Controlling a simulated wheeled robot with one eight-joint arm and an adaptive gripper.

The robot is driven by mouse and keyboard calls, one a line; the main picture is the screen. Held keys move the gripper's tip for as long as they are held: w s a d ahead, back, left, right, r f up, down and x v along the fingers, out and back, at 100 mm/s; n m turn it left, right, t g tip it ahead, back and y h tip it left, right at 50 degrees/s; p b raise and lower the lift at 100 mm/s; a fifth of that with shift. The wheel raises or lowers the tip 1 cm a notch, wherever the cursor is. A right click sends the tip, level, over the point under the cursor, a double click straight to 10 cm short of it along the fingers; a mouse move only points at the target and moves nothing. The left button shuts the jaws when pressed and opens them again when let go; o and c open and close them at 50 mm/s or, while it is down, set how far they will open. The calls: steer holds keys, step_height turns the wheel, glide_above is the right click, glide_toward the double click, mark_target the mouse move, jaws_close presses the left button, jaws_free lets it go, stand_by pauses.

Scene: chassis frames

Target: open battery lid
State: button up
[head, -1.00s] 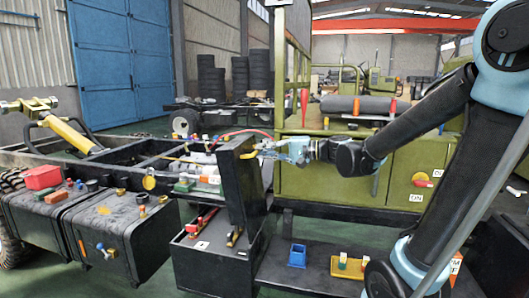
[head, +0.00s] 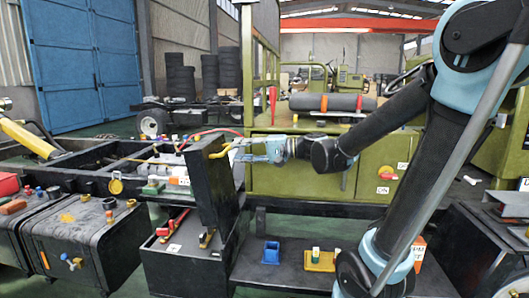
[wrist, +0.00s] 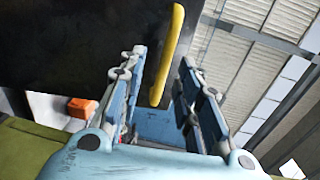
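The battery lid (head: 208,190) is a black panel standing raised, nearly upright, at the back edge of the black battery box (head: 165,268). Its yellow handle (head: 220,152) sticks out near its top. My gripper (head: 240,150) is just right of the handle at the lid's top. In the wrist view my gripper (wrist: 163,62) has its blue fingers spread apart. The yellow handle (wrist: 168,55) shows between them, with clear gaps on both sides. The dark lid (wrist: 75,40) fills the upper left there. Red and brass parts lie uncovered on the box.
A black tank (head: 80,240) with small caps stands left of the box. A black shelf (head: 290,280) at lower right bears a blue bin (head: 271,253) and a yellow tray (head: 320,262). A green cabinet (head: 350,185) stands behind my arm.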

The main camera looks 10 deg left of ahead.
steer(key=d, duration=0.9)
steer(key=shift+s+d+r, duration=0.2)
steer(key=shift+d+r, duration=0.1)
steer(key=shift+r, duration=0.05)
